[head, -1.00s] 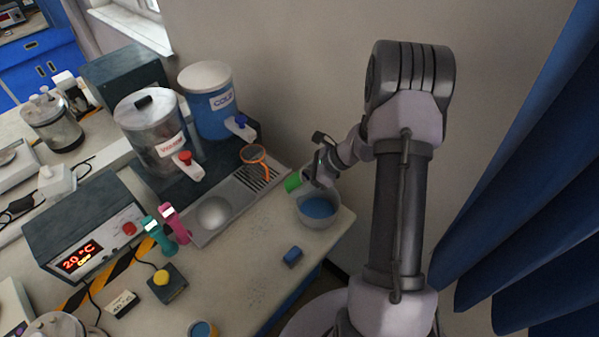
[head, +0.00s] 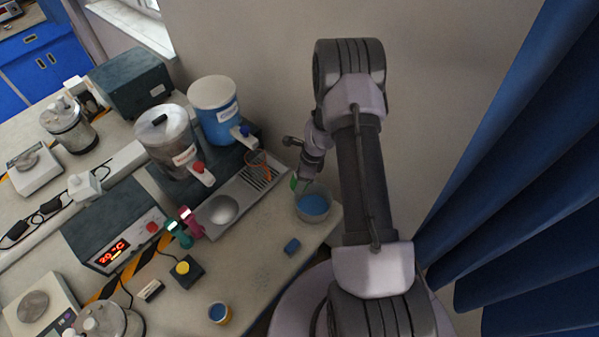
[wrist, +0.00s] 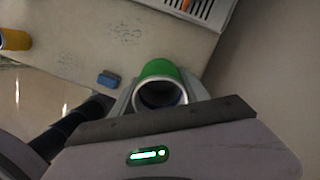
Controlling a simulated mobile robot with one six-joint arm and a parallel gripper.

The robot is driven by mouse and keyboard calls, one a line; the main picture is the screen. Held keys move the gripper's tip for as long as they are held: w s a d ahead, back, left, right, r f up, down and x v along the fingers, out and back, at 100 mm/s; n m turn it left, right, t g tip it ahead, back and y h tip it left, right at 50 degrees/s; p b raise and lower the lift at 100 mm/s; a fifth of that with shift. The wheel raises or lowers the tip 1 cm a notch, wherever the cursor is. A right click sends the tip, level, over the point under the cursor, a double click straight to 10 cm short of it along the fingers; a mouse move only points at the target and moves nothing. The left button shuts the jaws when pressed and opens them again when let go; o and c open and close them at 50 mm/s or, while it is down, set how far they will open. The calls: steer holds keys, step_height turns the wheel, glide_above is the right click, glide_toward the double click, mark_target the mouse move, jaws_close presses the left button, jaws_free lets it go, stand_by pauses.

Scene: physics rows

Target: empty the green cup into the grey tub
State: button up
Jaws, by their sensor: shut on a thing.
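The green cup (head: 294,183) is held by my gripper (head: 302,181) at the left rim of the grey tub (head: 314,217) in the head view. My gripper is shut on the cup. In the wrist view the green cup (wrist: 160,69) sits between the fingers, with its round mouth facing the camera. Its inside looks dark grey, and I cannot tell whether anything is left in it. The tub stands on the bench near its right corner and has blue content inside. Part of the cup is hidden behind my gripper in the head view.
A blue block (head: 291,247) and a yellow cup with blue content (head: 219,313) lie toward the front edge. An orange cup (head: 257,163) stands on the drip grate by the blue COLD dispenser (head: 216,112). Pink and green tools stand left of a shallow bowl (head: 218,210).

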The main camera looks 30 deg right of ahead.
steer(key=shift+s+d+r+g+h+p, duration=0.1)
steer(key=shift+r+g+h+p, duration=0.35)
steer(key=shift+p, duration=1.6)
steer(key=shift+s+d+r+g+h+p, duration=0.2)
steer(key=shift+r+p, duration=0.3)
steer(key=shift+p, duration=1.55)
steer(key=shift+a+p, duration=0.1)
steer(key=shift+p, duration=0.7)
steer(key=shift+h, duration=0.25)
